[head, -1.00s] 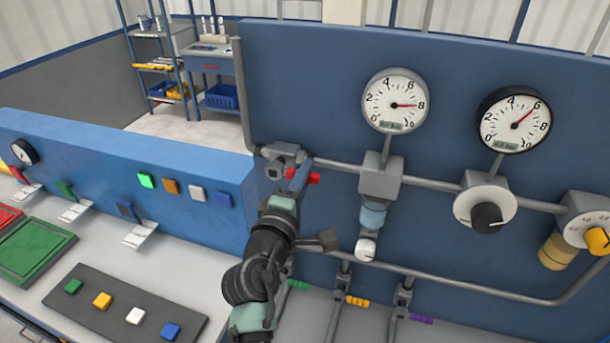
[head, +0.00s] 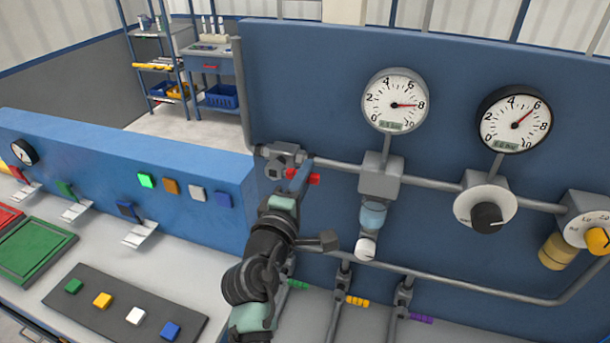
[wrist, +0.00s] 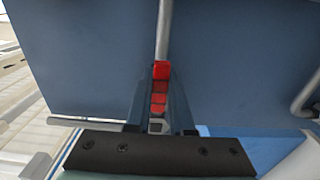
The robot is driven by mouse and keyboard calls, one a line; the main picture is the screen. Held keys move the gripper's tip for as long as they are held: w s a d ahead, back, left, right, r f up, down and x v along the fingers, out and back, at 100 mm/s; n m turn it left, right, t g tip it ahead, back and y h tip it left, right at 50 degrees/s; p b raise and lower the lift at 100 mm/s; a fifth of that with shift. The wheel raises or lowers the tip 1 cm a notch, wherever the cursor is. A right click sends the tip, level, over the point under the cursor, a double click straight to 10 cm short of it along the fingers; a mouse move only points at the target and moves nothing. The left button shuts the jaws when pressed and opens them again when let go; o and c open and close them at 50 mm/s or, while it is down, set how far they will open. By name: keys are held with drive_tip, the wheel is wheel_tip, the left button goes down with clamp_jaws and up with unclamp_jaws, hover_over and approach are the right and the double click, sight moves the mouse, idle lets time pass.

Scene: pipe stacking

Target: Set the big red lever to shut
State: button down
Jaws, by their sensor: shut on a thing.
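The big red lever (head: 314,179) is on the valve (head: 279,161) at the left end of the upper grey pipe. In the head view only parts of its red grip show beside my gripper (head: 301,178). In the wrist view the red lever (wrist: 160,85) lies between the two fingers of my gripper (wrist: 158,90), with the grey pipe running on in line beyond it. My gripper is shut on the lever. My fingers and wrist hide much of the lever and part of the valve body.
Two round gauges (head: 395,101) (head: 515,120) sit above the pipe. A black knob (head: 486,217) and a yellow knob (head: 597,241) are at right. Small green (head: 298,284), yellow (head: 357,301) and purple (head: 421,319) handles are below. A blue button panel (head: 120,165) stands at left.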

drive_tip(key=shift+f+b, duration=0.15)
drive_tip(key=shift+b, duration=0.15)
idle(0.4)
drive_tip(key=f+m+b, duration=0.1)
drive_tip(key=b, duration=0.1)
drive_tip(key=shift+f+m+b, duration=0.1)
drive_tip(key=shift+m+b, duration=0.2)
drive_tip(key=shift+b, duration=0.05)
drive_tip(key=w+a+f+m+b, duration=0.1)
drive_tip(key=a+f+m+b, duration=0.3)
drive_tip(key=m+b, duration=1.2)
drive_tip(key=shift+w+a+f+b, duration=0.35)
drive_tip(key=shift+a+b, duration=0.45)
drive_tip(key=shift+b, duration=2.85)
drive_tip(key=shift+r+m, duration=0.1)
drive_tip(key=shift+m, duration=0.2)
drive_tip(key=c, duration=0.8)
unclamp_jaws()
drive_tip(key=shift+a, duration=0.1)
